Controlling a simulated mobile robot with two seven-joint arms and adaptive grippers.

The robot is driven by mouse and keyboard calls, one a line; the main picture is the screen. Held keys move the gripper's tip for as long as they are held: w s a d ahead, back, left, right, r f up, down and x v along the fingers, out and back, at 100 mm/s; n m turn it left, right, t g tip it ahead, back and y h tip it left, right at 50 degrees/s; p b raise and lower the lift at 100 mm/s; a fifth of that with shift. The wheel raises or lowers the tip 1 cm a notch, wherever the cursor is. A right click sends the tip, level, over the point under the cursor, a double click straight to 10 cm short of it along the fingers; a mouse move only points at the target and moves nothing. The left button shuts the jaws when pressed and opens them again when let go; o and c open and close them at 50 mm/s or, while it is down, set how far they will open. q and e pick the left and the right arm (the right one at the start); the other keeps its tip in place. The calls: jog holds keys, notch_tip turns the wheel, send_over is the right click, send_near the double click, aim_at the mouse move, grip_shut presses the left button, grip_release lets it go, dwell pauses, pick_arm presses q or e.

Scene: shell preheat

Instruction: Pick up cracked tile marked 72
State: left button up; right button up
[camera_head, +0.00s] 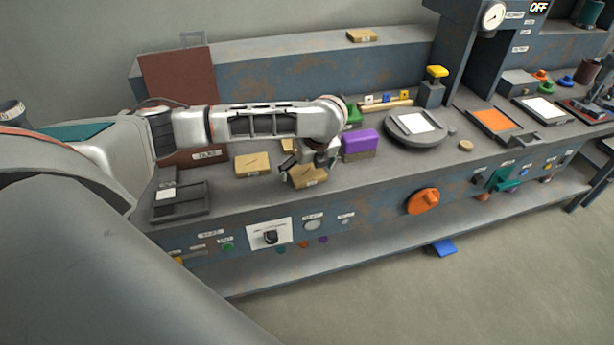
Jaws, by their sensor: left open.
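Several tan tiles lie on the grey workbench (228,203). One tile (311,180) is right under my left gripper (304,168), near the bench's front edge, with dark marks on its face. Another tile (252,167) with a dark crack-like line lies just left of it. A small tan piece (287,145) shows partly behind the gripper. The numbers on the tiles are too small to read, so I cannot tell which is 72. My left gripper is open and points down at the front tile; I cannot tell whether it touches it. My right gripper is not in view.
A purple block (360,143) stands close to the gripper's right, with a green block (353,115) behind. A round plate with a white square (416,126) is farther right. A dark tray (180,203) sits left. A tan tile (361,36) lies on the back ledge.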

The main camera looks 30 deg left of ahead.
pick_arm(q)
jog(key=c, duration=1.4)
jog(key=shift+r, duration=0.15)
